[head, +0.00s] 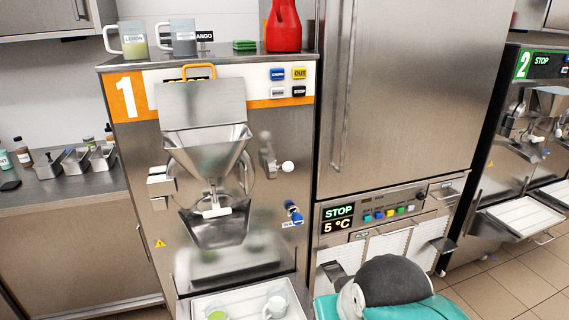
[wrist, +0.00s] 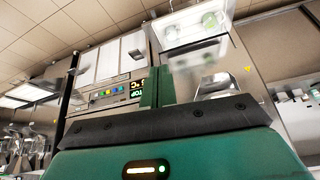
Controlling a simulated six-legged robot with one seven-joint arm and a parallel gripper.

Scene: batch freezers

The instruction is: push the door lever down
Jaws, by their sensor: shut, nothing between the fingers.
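Batch freezer 1 (head: 265,215) stands left of centre in the head view. To the right of its steel hopper is a lever with a white ball knob (head: 288,166), sticking out to the right; this looks like the door lever. A white bar handle (head: 216,211) sits lower, below the hopper. In the wrist view, which looks upside down, my gripper (wrist: 157,86) is shut, its green fingers together and empty. The fingers appear in front of the freezer fronts, apart from the lever. I cannot make out the lever in the wrist view.
A white tray (head: 239,300) with cups juts out below freezer 1, also at the top of the wrist view (wrist: 194,50). A tall steel cabinet with a STOP panel (head: 375,211) stands to the right. Jugs and a red container (head: 284,27) stand on top of freezer 1.

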